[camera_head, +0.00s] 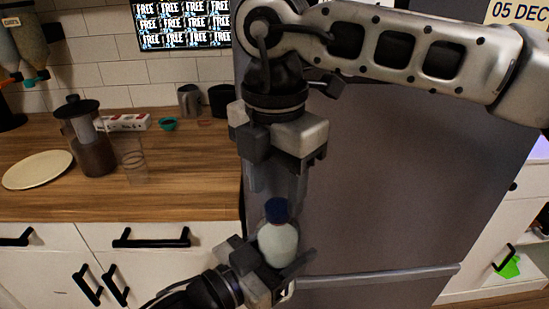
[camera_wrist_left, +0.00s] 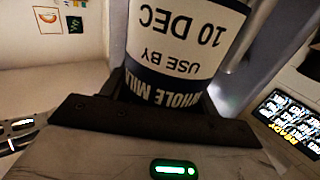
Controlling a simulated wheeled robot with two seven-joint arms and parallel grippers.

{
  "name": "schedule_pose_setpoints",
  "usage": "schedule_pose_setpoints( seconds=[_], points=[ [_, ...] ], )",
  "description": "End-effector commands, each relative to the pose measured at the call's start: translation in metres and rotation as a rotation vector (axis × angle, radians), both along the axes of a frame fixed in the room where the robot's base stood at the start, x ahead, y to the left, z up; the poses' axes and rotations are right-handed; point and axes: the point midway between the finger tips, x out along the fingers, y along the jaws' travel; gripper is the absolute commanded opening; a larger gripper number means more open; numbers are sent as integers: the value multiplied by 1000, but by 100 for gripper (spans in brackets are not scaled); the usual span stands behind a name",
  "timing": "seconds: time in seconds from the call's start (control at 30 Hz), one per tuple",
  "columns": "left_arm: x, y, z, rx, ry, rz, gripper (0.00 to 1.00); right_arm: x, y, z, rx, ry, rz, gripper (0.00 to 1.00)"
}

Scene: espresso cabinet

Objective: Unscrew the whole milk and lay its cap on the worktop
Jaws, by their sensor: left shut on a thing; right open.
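The whole milk bottle (camera_head: 279,243) is upright with its dark blue cap (camera_head: 276,211) on, in front of the grey fridge. My left gripper (camera_head: 277,266) is shut on the bottle's body from the lower left. In the left wrist view the bottle's label (camera_wrist_left: 180,50) reads whole milk, upside down. My right gripper (camera_head: 276,185) points down just above the cap, open, with its fingers on either side and nothing between them. The wooden worktop (camera_head: 195,185) lies to the left of both grippers.
A French press (camera_head: 92,150), a clear glass (camera_head: 134,165), a cream plate (camera_head: 38,170), a small teal bowl (camera_head: 168,124) and dark cups (camera_head: 222,100) stand on the worktop. Its front right part is clear. The fridge (camera_head: 390,180) is close behind the bottle.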

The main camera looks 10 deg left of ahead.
Motion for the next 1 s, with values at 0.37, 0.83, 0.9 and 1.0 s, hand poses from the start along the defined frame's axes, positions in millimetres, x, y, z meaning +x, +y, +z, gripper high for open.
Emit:
schedule_pose_setpoints(
  seconds=[0.37, 0.83, 0.9, 1.0],
  points=[
    [0, 0, 2, -3, -5, -1, 0, 0, 0, -32, 3, 2, 1, 51],
    [0, -1, 2, -2, -6, -2, 0, 0, 1, -32, 6, 1, 1, 7],
    [-1, -1, 2, -1, -7, -3, 0, 0, 1, -32, 9, 1, 16, 7],
    [-1, -2, 2, -2, -7, -5, 0, -1, 1, -31, 11, 0, 119, 7]
  ],
)
